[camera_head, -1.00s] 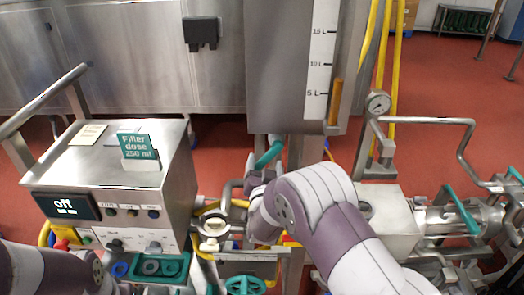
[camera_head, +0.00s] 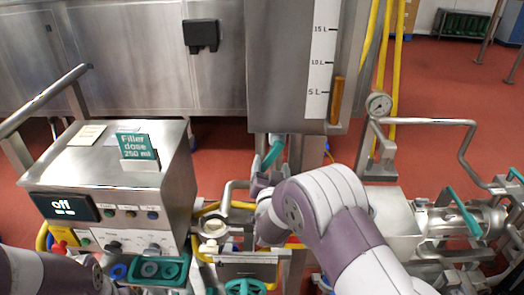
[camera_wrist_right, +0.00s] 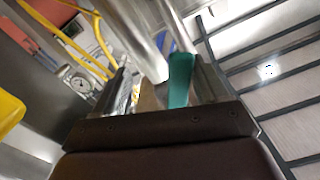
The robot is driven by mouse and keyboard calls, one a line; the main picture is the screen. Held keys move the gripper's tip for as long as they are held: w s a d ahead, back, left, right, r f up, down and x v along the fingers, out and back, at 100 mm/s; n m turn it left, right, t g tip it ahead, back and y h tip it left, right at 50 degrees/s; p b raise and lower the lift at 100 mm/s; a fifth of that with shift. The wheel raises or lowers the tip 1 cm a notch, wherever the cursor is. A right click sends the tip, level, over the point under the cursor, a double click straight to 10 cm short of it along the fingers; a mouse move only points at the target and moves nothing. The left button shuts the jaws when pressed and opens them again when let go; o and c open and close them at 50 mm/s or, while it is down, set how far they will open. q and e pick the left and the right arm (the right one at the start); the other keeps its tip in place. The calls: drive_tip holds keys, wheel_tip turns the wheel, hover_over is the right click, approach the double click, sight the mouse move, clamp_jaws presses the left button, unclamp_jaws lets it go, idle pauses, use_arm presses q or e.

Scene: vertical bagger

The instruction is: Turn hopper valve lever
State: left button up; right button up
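The hopper valve lever is a teal handle (camera_head: 273,153) below the steel hopper (camera_head: 290,70). It slants down toward my right gripper (camera_head: 262,178), which partly hides its lower end. In the right wrist view the teal lever (camera_wrist_right: 181,80) stands between the two spread fingers of my right gripper (camera_wrist_right: 162,90), closer to the right finger. A gap shows on the left side of the lever. I cannot tell whether the right finger touches it. My left arm shows at the bottom left of the head view, but its gripper is out of frame.
A control box (camera_head: 110,170) with a display reading "off" stands at left. A pressure gauge (camera_head: 379,105) and bent steel pipe (camera_head: 430,122) are at right. A teal handwheel (camera_head: 245,287) sits below the gripper. Yellow hoses (camera_head: 385,80) hang right of the hopper.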

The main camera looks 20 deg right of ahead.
drive_tip(key=shift+d, duration=0.1)
drive_tip(key=shift+s+d+f, duration=0.1)
drive_tip(key=shift+d, duration=0.2)
drive_tip(key=shift+s+d+b, duration=0.1)
drive_tip(key=shift+d+b, duration=0.2)
drive_tip(key=shift+b, duration=0.05)
idle(0.3)
